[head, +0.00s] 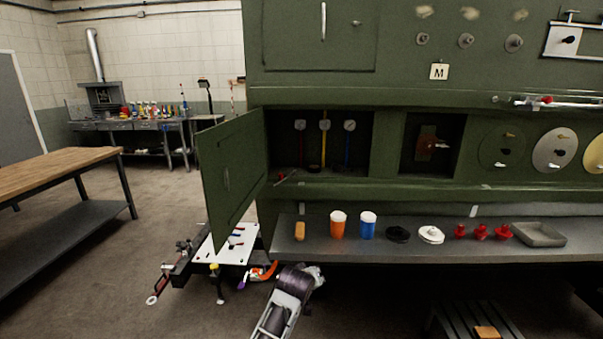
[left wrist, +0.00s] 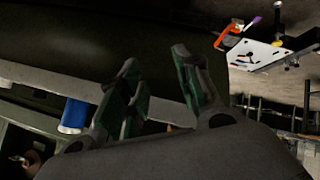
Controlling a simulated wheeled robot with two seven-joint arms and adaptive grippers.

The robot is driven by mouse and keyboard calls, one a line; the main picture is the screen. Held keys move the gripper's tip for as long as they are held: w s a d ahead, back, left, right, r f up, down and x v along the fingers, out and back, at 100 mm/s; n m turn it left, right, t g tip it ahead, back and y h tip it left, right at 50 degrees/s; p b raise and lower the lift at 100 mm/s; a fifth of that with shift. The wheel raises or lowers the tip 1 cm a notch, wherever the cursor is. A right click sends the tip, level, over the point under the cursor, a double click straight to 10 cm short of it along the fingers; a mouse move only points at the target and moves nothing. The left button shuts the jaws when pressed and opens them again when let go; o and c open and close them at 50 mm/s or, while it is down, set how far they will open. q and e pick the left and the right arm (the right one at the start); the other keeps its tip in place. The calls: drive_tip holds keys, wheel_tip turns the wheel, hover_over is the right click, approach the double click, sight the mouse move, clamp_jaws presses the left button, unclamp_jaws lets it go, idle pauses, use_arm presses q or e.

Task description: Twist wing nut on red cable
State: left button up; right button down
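The green panel has an open compartment (head: 385,120) with three round gauges and a red cable (head: 301,152), a yellow cable (head: 323,150) and a blue cable (head: 347,150) below them. The red cable is the leftmost. No wing nut can be made out on it at this size. A small red and grey item (head: 281,179) lies at the compartment's lower left edge. My left gripper (head: 316,274) is below the shelf's front edge, well below the compartment. In the left wrist view its fingers (left wrist: 160,78) stand apart with nothing between them. My right gripper is not in view.
The green door (head: 232,180) stands open left of the compartment. The grey shelf (head: 390,252) holds an orange cup (head: 338,224), a blue cup (head: 368,226), discs, red knobs and a tray. A white tool board (head: 234,256) stands left of my gripper.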

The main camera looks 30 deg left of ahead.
use_arm(q)
drive_tip(key=w+a+r+n+t+y, duration=0.2)
drive_tip(key=w+a+r+n, duration=0.3)
drive_tip(key=r, duration=0.9)
drive_tip(key=w+a+r+n+t+y, duration=0.2)
drive_tip(key=w+a+r+n, duration=0.3)
drive_tip(key=r+n, duration=0.5)
drive_tip(key=w+a+r+n+t+y, duration=0.2)
drive_tip(key=w+a+r+n, duration=0.3)
drive_tip(key=r, duration=1.2)
drive_tip(key=n, duration=0.2)
drive_tip(key=shift+a+r+n, duration=0.15)
drive_tip(key=shift+r+n, duration=0.25)
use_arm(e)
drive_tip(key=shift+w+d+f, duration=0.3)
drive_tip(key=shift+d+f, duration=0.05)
use_arm(q)
drive_tip(key=shift+b, duration=0.3)
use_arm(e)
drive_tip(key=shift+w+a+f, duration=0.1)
